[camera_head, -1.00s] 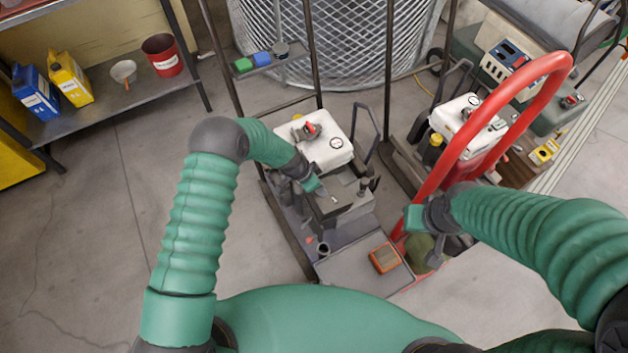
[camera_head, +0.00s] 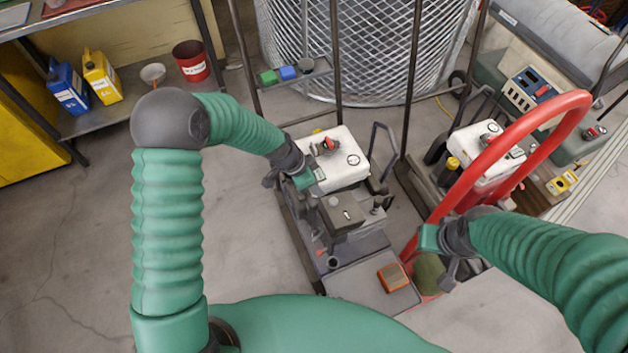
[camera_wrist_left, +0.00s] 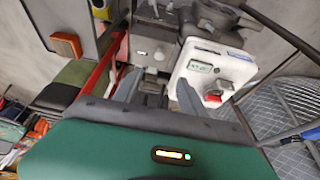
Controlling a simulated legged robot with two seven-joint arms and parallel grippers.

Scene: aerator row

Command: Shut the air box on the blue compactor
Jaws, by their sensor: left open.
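The nearer compactor, with a white tank (camera_head: 332,160) on top and a dark grey-blue base (camera_head: 345,282), stands at centre in the head view. Its grey box (camera_head: 342,213), which looks like the air box, sits in front of the tank. I cannot tell how far its lid is open. The box also shows in the left wrist view (camera_wrist_left: 153,47), ahead of the fingers. My left gripper (camera_head: 312,180) is open and empty, over the tank's near left edge, beside the box; its fingers show in the wrist view (camera_wrist_left: 158,95). My right gripper (camera_head: 440,250) is by the red handle's lower end; its jaws are unclear.
A tall red handle (camera_head: 545,112) arches at the right, in front of a second machine with a white tank (camera_head: 488,145). An orange block (camera_head: 393,277) lies on the near base. A mesh cylinder (camera_head: 375,45) stands behind. A shelf (camera_head: 115,115) with jugs is at left.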

